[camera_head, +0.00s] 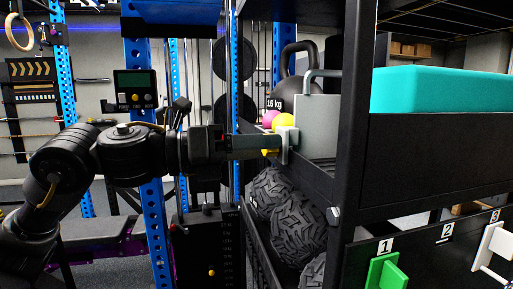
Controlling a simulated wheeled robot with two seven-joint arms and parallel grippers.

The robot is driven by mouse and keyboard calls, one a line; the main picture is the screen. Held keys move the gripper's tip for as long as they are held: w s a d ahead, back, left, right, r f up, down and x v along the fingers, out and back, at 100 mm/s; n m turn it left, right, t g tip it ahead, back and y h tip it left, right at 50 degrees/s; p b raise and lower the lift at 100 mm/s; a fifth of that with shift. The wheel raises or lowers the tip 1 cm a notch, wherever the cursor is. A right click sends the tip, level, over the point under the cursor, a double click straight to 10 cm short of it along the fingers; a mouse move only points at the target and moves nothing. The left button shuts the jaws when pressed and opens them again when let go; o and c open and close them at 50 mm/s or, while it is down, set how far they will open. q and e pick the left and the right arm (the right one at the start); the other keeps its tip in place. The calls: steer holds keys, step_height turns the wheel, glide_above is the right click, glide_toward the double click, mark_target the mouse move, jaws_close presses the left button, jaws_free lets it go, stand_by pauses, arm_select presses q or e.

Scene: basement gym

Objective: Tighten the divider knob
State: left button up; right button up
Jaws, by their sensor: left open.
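My left arm comes in from the left, and its gripper (276,144) is at the front edge of a black rack shelf. The gripper is open, its tips beside a small white bracket (293,145) and a small yellow part (270,153). I cannot tell whether this yellow part is the divider knob or whether the tips touch it. A grey upright plate (316,124), which looks like the divider, stands on the shelf just behind the bracket. My right gripper is not in view.
A 16 kg kettlebell (287,88), a pink ball (270,118) and a yellow ball (284,120) are near the plate. Black treaded balls (290,222) lie below. A black rack post (352,130) stands close on the right, with a green handle (386,273) under number 1.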

arm_select(q)
steer(key=b+v, duration=0.1)
steer(key=v, duration=1)
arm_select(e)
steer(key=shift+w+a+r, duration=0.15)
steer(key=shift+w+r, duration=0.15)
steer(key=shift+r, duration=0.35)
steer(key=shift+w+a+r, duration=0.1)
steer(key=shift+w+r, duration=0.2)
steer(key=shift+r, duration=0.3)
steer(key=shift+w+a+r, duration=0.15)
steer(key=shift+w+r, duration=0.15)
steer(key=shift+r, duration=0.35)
arm_select(q)
steer(key=shift+d, duration=0.1)
